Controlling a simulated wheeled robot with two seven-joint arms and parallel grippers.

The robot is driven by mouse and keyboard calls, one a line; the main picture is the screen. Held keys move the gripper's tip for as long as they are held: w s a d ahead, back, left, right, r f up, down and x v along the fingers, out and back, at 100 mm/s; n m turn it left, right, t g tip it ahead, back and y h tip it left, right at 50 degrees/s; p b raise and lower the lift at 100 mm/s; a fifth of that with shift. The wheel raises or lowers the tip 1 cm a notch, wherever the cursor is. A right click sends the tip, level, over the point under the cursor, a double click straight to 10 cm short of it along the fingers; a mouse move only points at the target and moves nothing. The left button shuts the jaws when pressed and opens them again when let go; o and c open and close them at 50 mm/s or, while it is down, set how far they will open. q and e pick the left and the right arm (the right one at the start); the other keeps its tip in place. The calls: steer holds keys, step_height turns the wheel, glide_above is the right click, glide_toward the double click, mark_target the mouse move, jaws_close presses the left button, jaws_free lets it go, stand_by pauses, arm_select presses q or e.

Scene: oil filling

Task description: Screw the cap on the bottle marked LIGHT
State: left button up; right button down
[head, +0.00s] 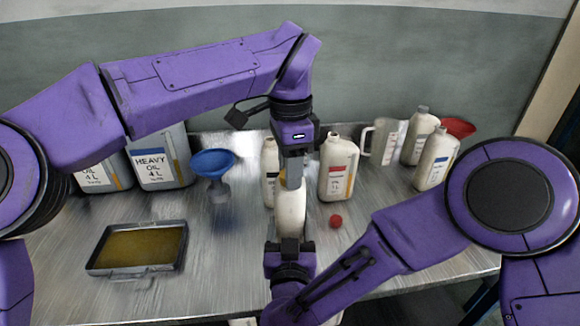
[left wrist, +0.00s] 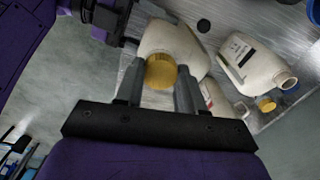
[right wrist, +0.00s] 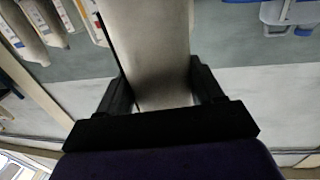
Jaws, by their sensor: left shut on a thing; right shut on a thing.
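A cream bottle (head: 291,212) is upright in front of me, between my two grippers; no marking on it is readable. My right gripper (head: 290,246) is shut on its body from the near side. The bottle's pale side also fills the gap between the fingers in the right wrist view (right wrist: 160,50). My left gripper (head: 291,180) comes from above and is shut on a yellow cap (left wrist: 160,72) at the bottle's neck. In the left wrist view the cap sits over the mouth of the bottle (left wrist: 175,38); how far it is threaded cannot be seen.
An uncapped red-label bottle (head: 338,170) stands to the right, with a red cap (head: 336,221) before it. Another cream bottle (head: 268,165) is close behind the held one. A blue funnel (head: 212,162), an oil tray (head: 180,262) and HEAVY OIL canisters (head: 160,150) are left.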

arm_select(q)
steer(key=m, duration=0.6)
steer(key=shift+w, duration=0.1)
steer(key=m, duration=0.3)
steer(key=shift+a+m, duration=0.1)
steer(key=shift+m, duration=0.3)
steer(key=m, duration=0.5)
steer(key=shift+m, duration=0.4)
steer(key=m, duration=0.6)
steer(key=shift+f, duration=0.1)
steer(key=m, duration=0.6)
steer(key=shift+m, duration=0.4)
steer(key=m, duration=0.2)
steer(key=shift+m, duration=0.4)
steer(key=m, duration=0.9)
steer(key=shift+m, duration=0.3)
steer(key=o, duration=1.2)
